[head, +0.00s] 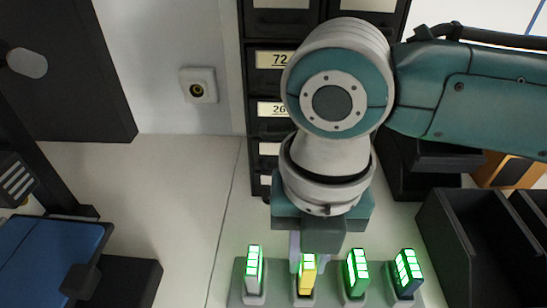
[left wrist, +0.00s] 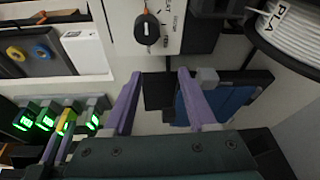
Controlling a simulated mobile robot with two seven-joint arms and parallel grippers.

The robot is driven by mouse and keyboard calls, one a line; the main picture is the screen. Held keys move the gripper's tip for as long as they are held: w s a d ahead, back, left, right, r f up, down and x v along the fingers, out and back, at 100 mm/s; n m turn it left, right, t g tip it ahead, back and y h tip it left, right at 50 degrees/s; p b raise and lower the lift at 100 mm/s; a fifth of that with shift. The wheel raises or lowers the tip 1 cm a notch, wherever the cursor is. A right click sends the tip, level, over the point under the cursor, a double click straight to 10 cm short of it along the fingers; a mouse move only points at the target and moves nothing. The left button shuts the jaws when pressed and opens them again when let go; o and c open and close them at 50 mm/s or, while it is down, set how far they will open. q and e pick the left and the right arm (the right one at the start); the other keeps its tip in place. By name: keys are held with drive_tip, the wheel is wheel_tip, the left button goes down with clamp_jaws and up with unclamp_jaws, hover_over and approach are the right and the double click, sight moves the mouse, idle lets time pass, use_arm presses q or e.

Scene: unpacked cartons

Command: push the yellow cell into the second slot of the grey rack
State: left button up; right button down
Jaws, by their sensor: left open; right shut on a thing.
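The grey rack (head: 330,299) stands at the bottom of the head view with a row of cells in it. The yellow cell (head: 307,277) is at the second slot from the left, upright, between a white cell (head: 253,272) and a green cell (head: 356,274). My right gripper (head: 303,262) is shut on the yellow cell from above and hides part of it. I cannot tell how deep the cell sits. The yellow cell also shows in the left wrist view (left wrist: 66,122). My left gripper (left wrist: 158,75) is open and empty, away from the rack.
A blue cell (head: 407,275) fills the rack's right end. Black bins (head: 465,245) stand to the right, and a dark drawer cabinet (head: 262,90) stands behind. A blue and black object (head: 50,262) lies at the left. The pale surface between it and the rack is clear.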

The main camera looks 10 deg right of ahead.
drive_tip(key=shift+f, duration=0.95)
idle(1.8)
drive_tip(key=c, duration=0.7)
unclamp_jaws()
drive_tip(key=shift+c, duration=0.2)
wheel_tip(320, 180, up, 10)
